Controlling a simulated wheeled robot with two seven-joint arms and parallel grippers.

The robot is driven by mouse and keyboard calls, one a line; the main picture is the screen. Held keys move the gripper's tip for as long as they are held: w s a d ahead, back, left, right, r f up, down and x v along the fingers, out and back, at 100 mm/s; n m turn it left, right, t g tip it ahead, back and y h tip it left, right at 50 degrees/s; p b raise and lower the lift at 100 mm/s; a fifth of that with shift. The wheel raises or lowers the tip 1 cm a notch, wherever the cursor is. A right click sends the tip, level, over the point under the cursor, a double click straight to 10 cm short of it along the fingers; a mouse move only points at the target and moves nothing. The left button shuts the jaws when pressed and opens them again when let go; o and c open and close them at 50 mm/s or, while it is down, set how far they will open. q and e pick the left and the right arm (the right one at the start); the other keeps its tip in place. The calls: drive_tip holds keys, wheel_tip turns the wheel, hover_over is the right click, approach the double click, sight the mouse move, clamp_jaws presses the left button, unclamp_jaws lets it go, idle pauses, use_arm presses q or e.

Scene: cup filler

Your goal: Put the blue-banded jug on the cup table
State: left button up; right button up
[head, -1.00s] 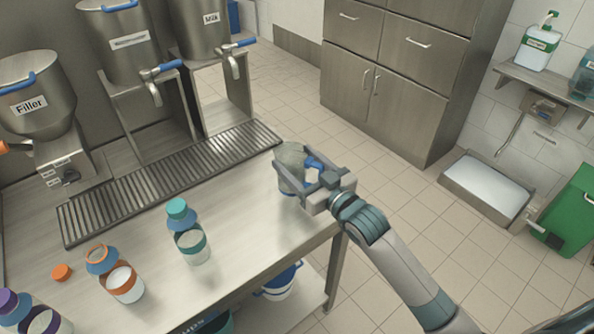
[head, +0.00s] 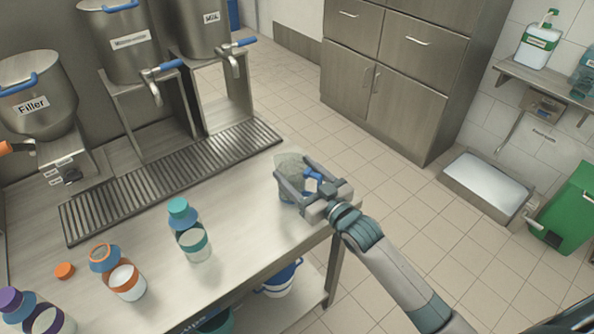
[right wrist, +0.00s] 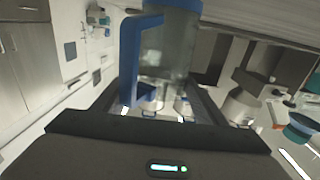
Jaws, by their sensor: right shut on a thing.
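The blue-banded jug (head: 291,165), a clear jug with a blue handle, is between the fingers of my right gripper (head: 293,169) at the right end of the steel cup table (head: 240,235). The gripper is shut on it, and the fingers partly hide its lower part. I cannot tell whether its base touches the tabletop. In the right wrist view the jug (right wrist: 172,50) looks large, with its blue handle toward the camera and a blue band at the picture's top. My left gripper is not in view.
A teal-capped bottle (head: 189,232), an orange-banded bottle (head: 120,272) and a purple-capped bottle (head: 30,312) stand at the table's left front. An orange cap (head: 65,271) lies beside them. A drip grate (head: 170,180) runs along the dispensers. Tabletop between the teal-capped bottle and jug is clear.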

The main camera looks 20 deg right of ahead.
drive_tip(key=shift+f, duration=0.1)
drive_tip(key=o, duration=1.3)
drive_tip(key=shift+c, duration=0.2)
use_arm(q)
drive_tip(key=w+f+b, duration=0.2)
drive_tip(key=b, duration=0.1)
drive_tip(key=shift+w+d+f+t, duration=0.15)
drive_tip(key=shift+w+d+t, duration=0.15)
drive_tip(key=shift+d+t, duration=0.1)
use_arm(e)
drive_tip(key=v, duration=1.2)
drive_tip(key=shift+r, duration=0.25)
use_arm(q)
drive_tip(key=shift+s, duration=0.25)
